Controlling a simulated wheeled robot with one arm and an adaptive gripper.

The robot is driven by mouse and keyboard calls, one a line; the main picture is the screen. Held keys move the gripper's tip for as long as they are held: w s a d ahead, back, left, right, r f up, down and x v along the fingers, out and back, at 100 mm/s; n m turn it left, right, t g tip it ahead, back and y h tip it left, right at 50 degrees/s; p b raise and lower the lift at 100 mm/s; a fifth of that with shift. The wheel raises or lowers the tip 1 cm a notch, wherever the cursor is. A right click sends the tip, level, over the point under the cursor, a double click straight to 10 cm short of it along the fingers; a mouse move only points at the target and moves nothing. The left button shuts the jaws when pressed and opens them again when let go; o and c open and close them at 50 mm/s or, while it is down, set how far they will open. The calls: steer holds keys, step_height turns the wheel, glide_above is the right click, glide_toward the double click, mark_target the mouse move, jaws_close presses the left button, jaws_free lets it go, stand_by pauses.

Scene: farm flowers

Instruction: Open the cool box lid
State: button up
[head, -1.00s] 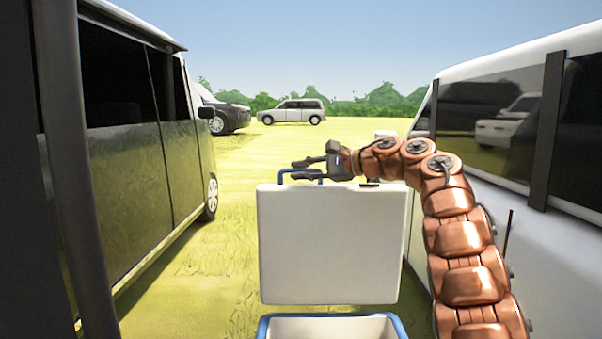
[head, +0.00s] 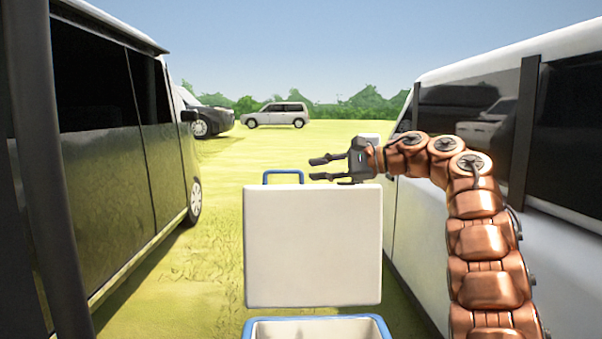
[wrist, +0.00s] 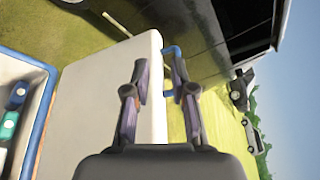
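The cool box lid (head: 313,245) is a white panel standing upright behind the cool box, with a blue handle (head: 283,173) on its top edge. The white cool box has a blue rim (head: 318,320) and its mouth is uncovered. In the wrist view the lid (wrist: 105,92) stands beside the rim (wrist: 37,130), and dark blue and green items (wrist: 8,124) lie inside. My gripper (head: 318,168) is open and empty, above the lid's top edge and right of the handle. Its two fingers also show apart in the wrist view (wrist: 159,68), with the handle (wrist: 172,58) beyond them.
A dark van (head: 95,150) flanks the left side and a white vehicle (head: 560,240) flanks the right, close to my arm. Further cars (head: 275,115) stand at the back. Open grass (head: 200,262) lies between the vehicles.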

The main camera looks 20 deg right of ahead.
steer(key=shift+v, duration=1.3)
steer(key=shift+a, duration=0.1)
